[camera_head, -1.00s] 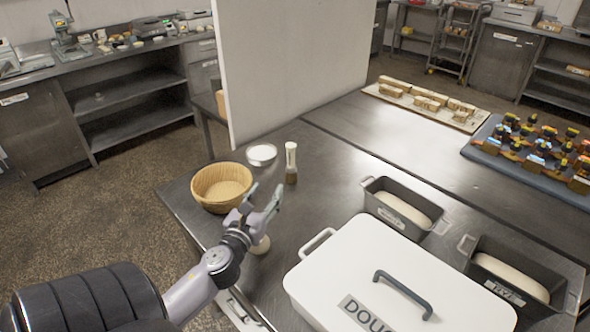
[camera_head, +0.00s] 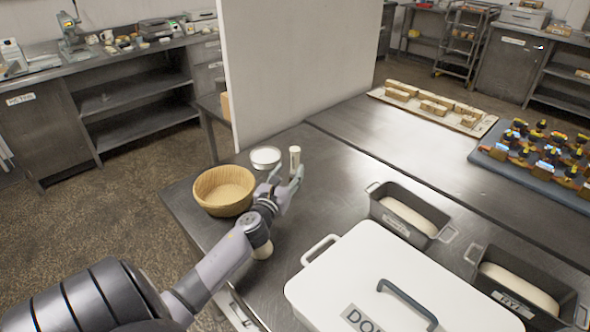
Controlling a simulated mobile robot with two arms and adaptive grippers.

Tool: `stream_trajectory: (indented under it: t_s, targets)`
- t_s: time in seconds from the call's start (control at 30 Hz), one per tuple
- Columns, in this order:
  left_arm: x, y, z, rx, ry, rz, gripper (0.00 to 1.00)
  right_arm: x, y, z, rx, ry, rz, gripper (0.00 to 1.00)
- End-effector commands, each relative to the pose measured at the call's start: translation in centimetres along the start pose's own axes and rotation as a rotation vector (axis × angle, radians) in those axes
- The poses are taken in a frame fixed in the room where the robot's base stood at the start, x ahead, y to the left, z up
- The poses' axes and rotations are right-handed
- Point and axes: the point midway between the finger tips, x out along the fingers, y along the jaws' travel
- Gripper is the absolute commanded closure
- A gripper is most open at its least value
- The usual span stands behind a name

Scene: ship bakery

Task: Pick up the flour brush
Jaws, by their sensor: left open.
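The flour brush (camera_head: 294,155) stands upright on the metal table, with its pale handle top showing. Its lower part is hidden behind my left gripper (camera_head: 287,176). My left gripper is open, its fingers pointing away from me toward the brush. From this view I cannot tell whether the fingers touch the brush or are around it. My right gripper is out of view.
A wooden bowl (camera_head: 222,192) and a white round dish (camera_head: 265,157) stand left of the gripper. A pale rounded object (camera_head: 263,251) shows under my wrist. A large white lidded dough box (camera_head: 350,270) and two loaf tins (camera_head: 375,208) stand to the right.

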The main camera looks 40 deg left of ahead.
Motion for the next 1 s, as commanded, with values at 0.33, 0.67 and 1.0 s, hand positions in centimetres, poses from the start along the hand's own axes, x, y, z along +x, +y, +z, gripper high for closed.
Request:
stream_trajectory:
  t_s: [0.33,0.67,1.0]
  targets:
    - [3.5,-0.1,1.8,-0.002,-0.001,0.001,0.56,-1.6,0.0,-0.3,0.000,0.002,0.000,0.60]
    - [5.6,-0.1,1.4,0.000,0.000,-0.001,0.56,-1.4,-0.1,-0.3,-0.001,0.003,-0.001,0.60]
    - [5.5,-0.1,1.3,0.000,0.001,0.000,0.70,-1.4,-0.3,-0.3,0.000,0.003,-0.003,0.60]
